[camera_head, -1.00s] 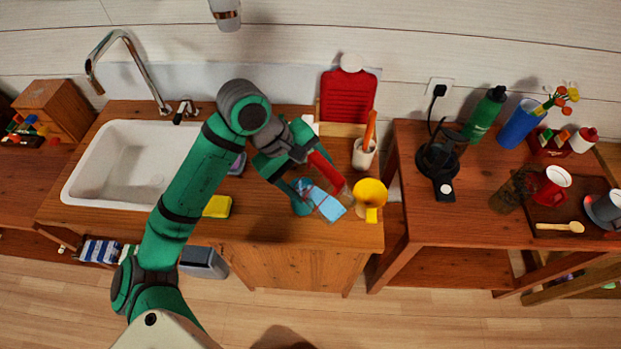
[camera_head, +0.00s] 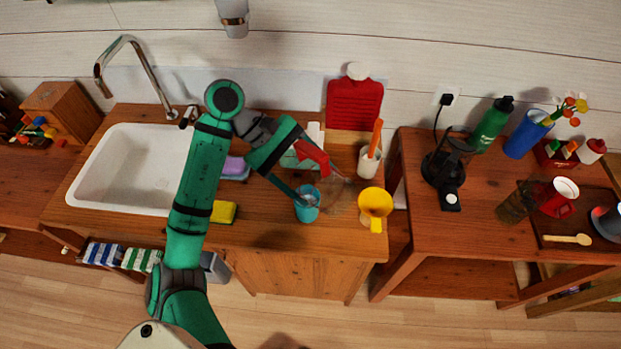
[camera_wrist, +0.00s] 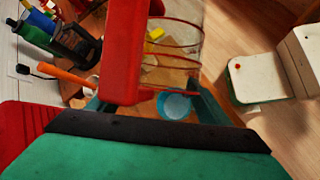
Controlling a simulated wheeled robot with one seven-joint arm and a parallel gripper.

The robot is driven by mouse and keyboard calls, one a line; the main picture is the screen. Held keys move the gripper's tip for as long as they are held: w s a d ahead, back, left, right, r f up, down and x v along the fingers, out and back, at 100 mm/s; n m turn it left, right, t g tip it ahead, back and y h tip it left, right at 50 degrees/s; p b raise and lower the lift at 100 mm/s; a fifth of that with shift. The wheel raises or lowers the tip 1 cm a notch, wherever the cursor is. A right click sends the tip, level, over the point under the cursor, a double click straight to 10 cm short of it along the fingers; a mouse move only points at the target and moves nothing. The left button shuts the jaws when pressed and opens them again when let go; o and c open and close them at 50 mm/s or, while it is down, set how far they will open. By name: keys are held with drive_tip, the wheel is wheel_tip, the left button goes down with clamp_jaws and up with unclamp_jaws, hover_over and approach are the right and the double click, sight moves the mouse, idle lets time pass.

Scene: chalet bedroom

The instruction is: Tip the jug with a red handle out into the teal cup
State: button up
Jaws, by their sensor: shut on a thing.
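The jug has a red handle (camera_head: 313,156) and a clear, hard-to-see body (camera_head: 342,192). My gripper (camera_head: 308,170) is shut on the handle and holds the jug above the counter. The jug is beside and right of the teal cup in the head view; I cannot tell its exact tilt or whether anything is in it. The teal cup (camera_head: 306,208) stands upright near the counter's front, just below my gripper. In the wrist view, the jug's red-edged clear body (camera_wrist: 172,45) shows above the teal cup (camera_wrist: 174,107).
A yellow cup (camera_head: 375,204) stands close right of the jug. A yellow sponge (camera_head: 223,212) lies left, near the sink (camera_head: 130,170). The counter between sponge and teal cup is clear.

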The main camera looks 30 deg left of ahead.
drive_tip(key=shift+a+h, duration=0.15)
drive_tip(key=shift+h, duration=0.25)
drive_tip(key=shift+d+y, duration=0.35)
drive_tip(key=shift+y, duration=0.35)
drive_tip(key=shift+w+d, duration=0.1)
drive_tip(key=shift+w, duration=0.05)
